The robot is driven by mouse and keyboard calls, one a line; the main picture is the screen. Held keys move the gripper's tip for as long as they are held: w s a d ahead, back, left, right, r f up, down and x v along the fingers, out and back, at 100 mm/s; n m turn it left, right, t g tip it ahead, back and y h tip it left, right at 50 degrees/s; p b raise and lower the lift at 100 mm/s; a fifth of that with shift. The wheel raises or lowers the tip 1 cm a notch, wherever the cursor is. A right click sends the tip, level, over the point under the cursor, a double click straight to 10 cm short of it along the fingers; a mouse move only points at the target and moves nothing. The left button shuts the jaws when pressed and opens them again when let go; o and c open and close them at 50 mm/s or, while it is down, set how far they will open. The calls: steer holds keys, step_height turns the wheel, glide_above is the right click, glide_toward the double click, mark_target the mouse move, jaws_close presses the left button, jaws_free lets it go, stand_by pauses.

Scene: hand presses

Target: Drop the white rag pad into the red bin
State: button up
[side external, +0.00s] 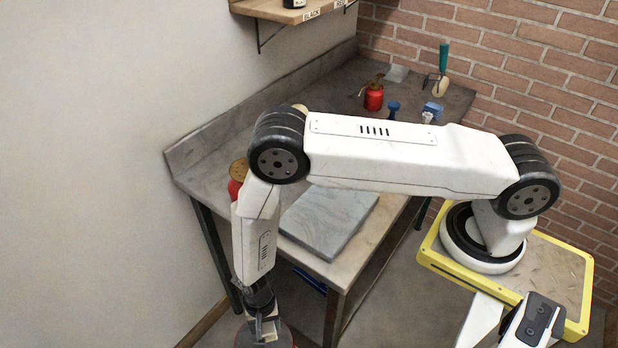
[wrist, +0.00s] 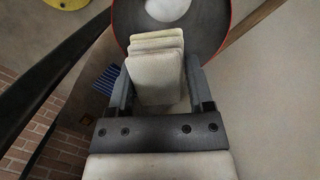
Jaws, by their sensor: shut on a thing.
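The white rag pad (wrist: 157,75), a pale folded stack, is gripped between the two fingers of my gripper (wrist: 154,88) in the wrist view. The red bin (wrist: 231,22) lies beyond and below the pad, its round red rim and dark inside partly covered by it. A white thing (wrist: 168,8) shows inside the bin. In the side view my gripper (side external: 263,318) points down over the bin (side external: 285,338) at the bottom edge. The arm and the frame edge hide much of the bin there, and the pad shows only in small part.
The workbench (side external: 228,130) stands behind my arm. On it are a grey slab (side external: 325,222), a red oil can (side external: 373,97) and a blue-handled stamp (side external: 393,110). A red container (side external: 237,172) is partly hidden by my arm. A wall shelf (side external: 290,12) hangs above.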

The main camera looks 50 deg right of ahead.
steer(key=shift+f, duration=0.35)
steer(key=shift+f, duration=2.8)
steer(key=o, duration=1.3)
steer(key=shift+r, duration=0.15)
steer(key=shift+w+d+r, duration=0.1)
steer(key=shift+w+r, duration=0.05)
steer(key=shift+r, duration=1.1)
steer(key=shift+w+d+r, duration=0.15)
steer(key=shift+r, duration=1.05)
steer(key=shift+w+d+r, duration=0.1)
steer(key=shift+w+r, duration=0.05)
steer(key=shift+r, duration=1.1)
